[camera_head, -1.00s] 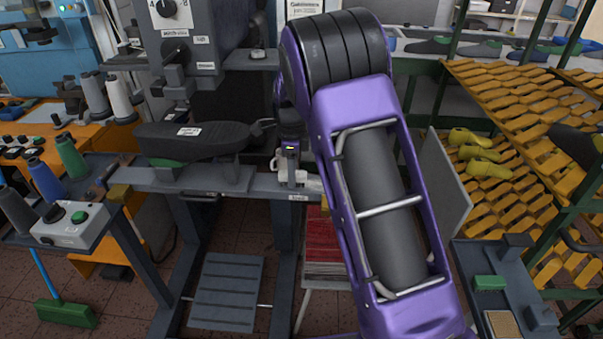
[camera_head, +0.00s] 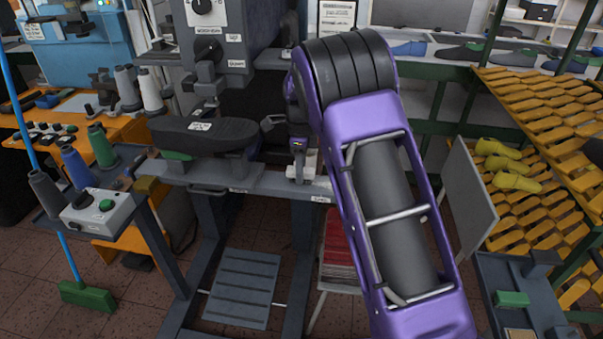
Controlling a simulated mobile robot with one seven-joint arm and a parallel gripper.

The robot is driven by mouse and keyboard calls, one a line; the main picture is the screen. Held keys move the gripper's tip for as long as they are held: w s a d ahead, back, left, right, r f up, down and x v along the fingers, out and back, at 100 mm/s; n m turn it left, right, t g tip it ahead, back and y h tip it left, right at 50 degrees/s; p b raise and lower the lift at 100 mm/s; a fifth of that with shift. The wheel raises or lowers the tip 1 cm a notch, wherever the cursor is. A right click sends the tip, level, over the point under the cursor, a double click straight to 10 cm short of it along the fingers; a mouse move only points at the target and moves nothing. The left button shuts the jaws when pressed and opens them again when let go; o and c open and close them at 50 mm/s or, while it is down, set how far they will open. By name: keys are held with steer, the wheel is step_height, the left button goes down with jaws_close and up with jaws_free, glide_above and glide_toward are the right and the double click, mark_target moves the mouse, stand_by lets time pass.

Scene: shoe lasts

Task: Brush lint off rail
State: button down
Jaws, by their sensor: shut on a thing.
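The rail, a grey ledge (camera_head: 265,185), runs across the front of the machine, below a black padded arm (camera_head: 205,133). My gripper (camera_head: 299,168) is at its right end, pointing down, just above or touching the surface; I cannot tell which. It is small in view, beside my large purple arm. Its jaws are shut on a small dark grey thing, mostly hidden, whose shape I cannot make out. A white block (camera_head: 312,163) shows right beside the jaws. No lint is clear at this size.
A grey control box (camera_head: 98,214) with a green button stands on the left shelf. A blue-handled broom (camera_head: 86,296) leans at left. A yellow slatted rack (camera_head: 535,110) and a grey panel (camera_head: 470,200) stand at right. A footplate (camera_head: 243,290) lies below the rail.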

steer(key=shift+s+d+f, duration=0.1)
steer(key=shift+s+d, duration=0.05)
steer(key=shift+d, duration=0.75)
steer(key=shift+s+d, duration=0.1)
steer(key=shift+d, duration=0.8)
steer(key=shift+s+d, duration=0.2)
steer(key=shift+d, duration=0.85)
steer(key=shift+s+d, duration=0.2)
steer(key=shift+d, duration=0.9)
steer(key=shift+s+d, duration=0.2)
steer(key=shift+d, duration=0.85)
steer(key=shift+s+d, duration=0.2)
steer(key=shift+d, duration=0.75)
steer(key=shift+s+d, duration=0.2)
steer(key=shift+d, duration=0.7)
steer(key=shift+s+d, duration=0.15)
steer(key=shift+d, duration=0.55)
steer(key=shift+s+d, duration=0.15)
steer(key=shift+d, duration=0.65)
steer(key=shift+w+a, duration=0.55)
steer(key=shift+a, duration=2.25)
steer(key=shift+w+a, duration=0.5)
steer(key=shift+a, duration=2.25)
steer(key=shift+w+a, duration=0.55)
steer(key=shift+a, duration=2.25)
